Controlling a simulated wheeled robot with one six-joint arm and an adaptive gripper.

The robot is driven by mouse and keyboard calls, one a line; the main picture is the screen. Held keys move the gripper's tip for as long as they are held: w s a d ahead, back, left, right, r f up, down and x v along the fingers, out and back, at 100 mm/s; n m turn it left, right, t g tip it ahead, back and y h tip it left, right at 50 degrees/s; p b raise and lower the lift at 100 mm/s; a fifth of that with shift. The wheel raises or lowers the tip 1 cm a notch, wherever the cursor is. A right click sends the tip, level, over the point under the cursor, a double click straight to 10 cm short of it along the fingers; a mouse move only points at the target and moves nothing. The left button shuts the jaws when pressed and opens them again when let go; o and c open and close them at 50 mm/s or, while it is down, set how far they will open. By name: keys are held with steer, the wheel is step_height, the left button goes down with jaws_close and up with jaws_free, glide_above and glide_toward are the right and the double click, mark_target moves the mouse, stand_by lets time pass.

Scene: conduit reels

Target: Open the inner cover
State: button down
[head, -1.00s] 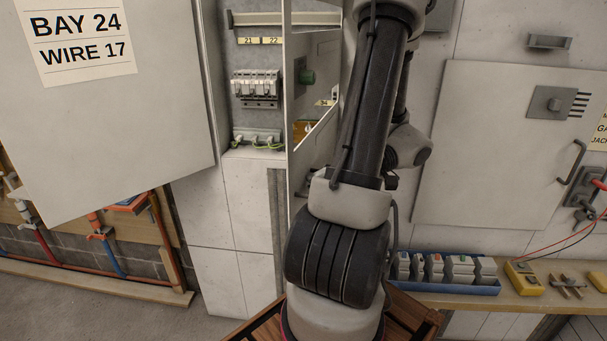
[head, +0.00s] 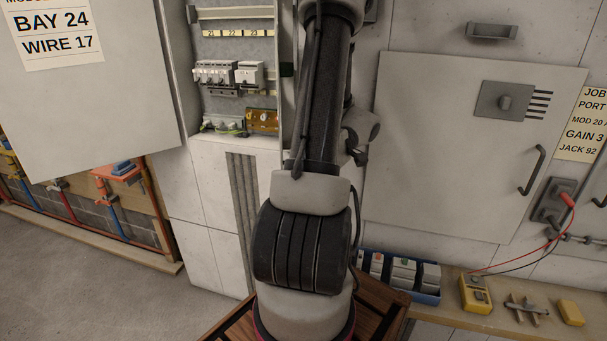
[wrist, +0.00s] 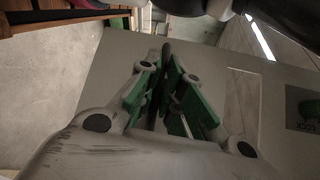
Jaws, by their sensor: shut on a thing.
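The inner cover (head: 286,105) is a thin grey panel, swung out and seen almost edge-on in the head view, left of my arm. In the wrist view its grey face (wrist: 260,112) fills much of the picture, with a green knob (wrist: 306,110) on a dark plate at the right edge. My gripper (wrist: 167,62), with green-sided fingers, is shut on a dark upright bar, which looks like the cover's handle (wrist: 166,50). The exact contact is partly hidden by the fingers. In the head view my arm hides the gripper.
The outer door (head: 90,110) stands open at left. Breakers (head: 215,73) and a terminal block (head: 262,120) show inside the cabinet. A closed grey door (head: 440,150) is at right. Below it a bench (head: 460,315) holds a blue tray (head: 425,297) and a yellow meter (head: 475,294). Floor is free at left.

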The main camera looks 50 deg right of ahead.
steer(key=shift+d, duration=0.1)
stand_by(0.3)
steer(key=c, duration=1.8)
jaws_free()
steer(key=shift+c, duration=0.2)
steer(key=shift+d, duration=0.15)
